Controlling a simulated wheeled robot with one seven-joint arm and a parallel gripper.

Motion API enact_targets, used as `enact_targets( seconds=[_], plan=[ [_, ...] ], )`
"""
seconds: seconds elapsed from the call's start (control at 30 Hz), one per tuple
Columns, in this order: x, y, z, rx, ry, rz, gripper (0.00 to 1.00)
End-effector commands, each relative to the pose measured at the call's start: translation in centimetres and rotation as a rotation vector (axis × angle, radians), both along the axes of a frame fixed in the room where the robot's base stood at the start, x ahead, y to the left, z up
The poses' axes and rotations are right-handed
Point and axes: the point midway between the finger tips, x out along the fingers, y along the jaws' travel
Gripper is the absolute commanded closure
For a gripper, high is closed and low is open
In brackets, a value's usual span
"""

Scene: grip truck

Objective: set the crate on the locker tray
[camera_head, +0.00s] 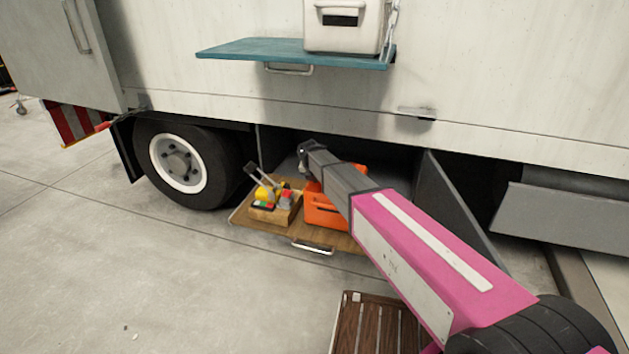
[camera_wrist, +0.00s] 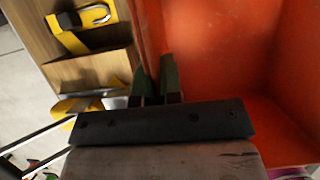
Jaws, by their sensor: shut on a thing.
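The orange crate (camera_head: 322,212) is at the pulled-out wooden locker tray (camera_head: 283,233), on its right part under the truck body. My gripper (camera_wrist: 157,82) is shut on the wall of the crate, whose red-orange inside (camera_wrist: 215,45) fills the right of the wrist view. In the head view my grey forearm hides part of the crate, and my fingers cannot be made out. The crate looks upright and low over or on the tray; I cannot tell if its whole base touches.
A wooden tool box (camera_head: 275,206) with yellow and red items sits on the tray, left of the crate. A teal shelf (camera_head: 240,49) holds a white container (camera_head: 343,30) above. A wheel (camera_head: 180,162) stands left. A slatted wooden surface (camera_head: 375,325) lies in front.

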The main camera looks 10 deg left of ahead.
Motion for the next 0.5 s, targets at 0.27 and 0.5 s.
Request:
enact_targets(
  seconds=[0.27, 0.5],
  plan=[
    [0.00, -0.02, -0.72, -0.002, -0.002, 0.001, 1.00],
    [0.00, -0.01, -0.96, 0.000, -0.001, 0.001, 0.68]
  ],
)
